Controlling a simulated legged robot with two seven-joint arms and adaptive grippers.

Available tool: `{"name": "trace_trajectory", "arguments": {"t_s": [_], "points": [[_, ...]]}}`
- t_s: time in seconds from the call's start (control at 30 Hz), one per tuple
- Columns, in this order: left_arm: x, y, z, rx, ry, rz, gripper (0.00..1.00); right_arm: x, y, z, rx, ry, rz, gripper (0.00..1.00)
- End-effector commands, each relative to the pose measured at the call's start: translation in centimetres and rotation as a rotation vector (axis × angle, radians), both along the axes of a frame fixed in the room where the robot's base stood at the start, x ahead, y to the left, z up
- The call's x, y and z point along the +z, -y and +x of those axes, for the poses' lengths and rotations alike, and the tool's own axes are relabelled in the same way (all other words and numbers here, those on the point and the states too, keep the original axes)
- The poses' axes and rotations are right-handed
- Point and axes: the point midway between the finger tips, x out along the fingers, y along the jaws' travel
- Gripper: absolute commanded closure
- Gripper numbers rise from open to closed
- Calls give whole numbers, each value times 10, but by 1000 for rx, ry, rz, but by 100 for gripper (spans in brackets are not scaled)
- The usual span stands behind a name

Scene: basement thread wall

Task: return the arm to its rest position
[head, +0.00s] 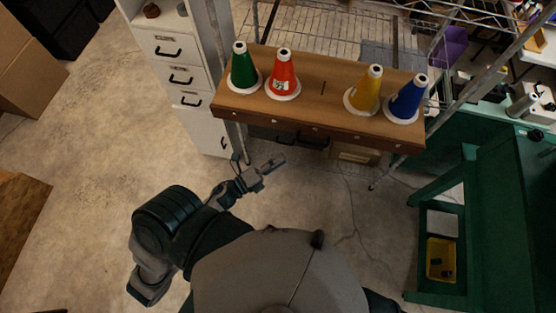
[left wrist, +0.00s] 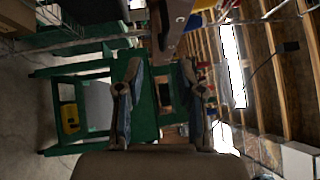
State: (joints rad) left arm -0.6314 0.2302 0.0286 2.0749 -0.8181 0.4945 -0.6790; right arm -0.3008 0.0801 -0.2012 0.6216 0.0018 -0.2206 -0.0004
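My left arm reaches in from the lower left of the head view. Its gripper (head: 272,165) is below the front edge of the wooden shelf (head: 322,92), apart from it. In the left wrist view the two fingers (left wrist: 160,80) stand apart with nothing between them. My right gripper is in neither view. The shelf carries a green cone (head: 243,70), a red cone (head: 283,77), a yellow cone (head: 366,92) and a blue cone (head: 407,102), all upright.
A white drawer cabinet (head: 182,75) stands left of the shelf. A green workbench (head: 500,190) stands at the right, with a yellow bin (head: 441,258) low down. Cardboard boxes (head: 25,70) are at the far left. The concrete floor (head: 95,160) at the left is clear.

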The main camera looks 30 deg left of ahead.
Motion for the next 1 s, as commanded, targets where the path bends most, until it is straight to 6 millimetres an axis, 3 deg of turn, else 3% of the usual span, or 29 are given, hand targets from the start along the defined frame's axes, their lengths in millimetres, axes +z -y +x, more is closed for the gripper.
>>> {"name": "trace_trajectory", "arguments": {"t_s": [0.43,0.57,0.67,0.77,0.87,1.0], "points": [[0,0,1,0,-1,-2,63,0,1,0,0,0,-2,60],[-21,-6,5,27,-61,-45,63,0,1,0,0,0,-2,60],[-72,-19,10,92,-206,-145,63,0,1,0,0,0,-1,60],[-148,-32,9,200,-418,-289,63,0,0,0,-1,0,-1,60],[-230,-44,-7,331,-648,-442,63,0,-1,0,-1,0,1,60],[-338,-52,-55,544,-956,-630,63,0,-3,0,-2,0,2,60]]}}
